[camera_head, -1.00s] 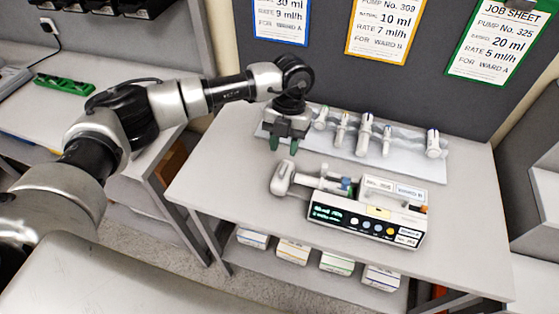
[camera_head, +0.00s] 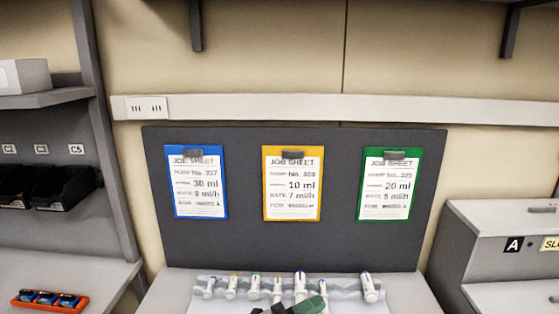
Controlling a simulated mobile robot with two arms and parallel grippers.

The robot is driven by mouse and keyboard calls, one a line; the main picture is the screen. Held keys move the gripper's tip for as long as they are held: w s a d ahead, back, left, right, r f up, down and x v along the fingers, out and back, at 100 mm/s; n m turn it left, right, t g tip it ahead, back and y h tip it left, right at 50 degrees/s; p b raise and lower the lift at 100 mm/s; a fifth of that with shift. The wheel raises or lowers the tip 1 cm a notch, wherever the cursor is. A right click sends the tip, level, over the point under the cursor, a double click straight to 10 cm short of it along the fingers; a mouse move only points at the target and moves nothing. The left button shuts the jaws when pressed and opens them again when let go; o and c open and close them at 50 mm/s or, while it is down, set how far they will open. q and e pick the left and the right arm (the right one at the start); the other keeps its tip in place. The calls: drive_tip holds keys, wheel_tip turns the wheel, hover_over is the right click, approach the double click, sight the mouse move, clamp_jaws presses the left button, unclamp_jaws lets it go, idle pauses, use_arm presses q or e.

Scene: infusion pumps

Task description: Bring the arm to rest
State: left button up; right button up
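Only a green and black fingertip part of a gripper (camera_head: 302,306) shows at the bottom edge of the head view. It looks like my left gripper, in front of the syringe rack, and the rest is cut off by the frame. I cannot tell whether it is open or shut, or whether it holds anything. My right gripper is not in view.
Several syringes (camera_head: 300,285) stand in a pale rack on the bench. Behind is a dark board (camera_head: 342,250) with blue (camera_head: 197,205), yellow (camera_head: 292,208) and green (camera_head: 388,205) job sheets. An orange tray (camera_head: 49,303) lies at left, a grey cabinet (camera_head: 475,225) at right.

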use_arm(q)
drive_tip(key=a+f+n+t+y, duration=0.4)
drive_tip(key=a+f+n+y, duration=0.2)
drive_tip(key=a+n+y, duration=0.4)
drive_tip(key=a+f+n+t+y, duration=0.3)
drive_tip(key=a+f+n+y, duration=0.2)
drive_tip(key=a+n+y, duration=0.5)
drive_tip(key=s+a+f+n+g, duration=0.1)
drive_tip(key=s+a+f+g, duration=0.1)
drive_tip(key=s+f+g, duration=0.35)
drive_tip(key=s+a+f+n+g, duration=0.2)
drive_tip(key=s+a, duration=0.1)
drive_tip(key=s, duration=0.5)
drive_tip(key=s+a+f+n+g, duration=0.1)
drive_tip(key=s+a+f+g, duration=0.1)
drive_tip(key=s+f+g, duration=0.3)
wheel_tip(320, 180, down, 24)
drive_tip(key=s, duration=0.2)
drive_tip(key=s+a+f+g, duration=0.1)
drive_tip(key=s+a+f, duration=0.1)
drive_tip(key=s+f, duration=1.4)
drive_tip(key=shift+s+a+f+y+b, duration=0.35)
drive_tip(key=shift+s+f+b, duration=0.1)
drive_tip(key=shift+f, duration=0.35)
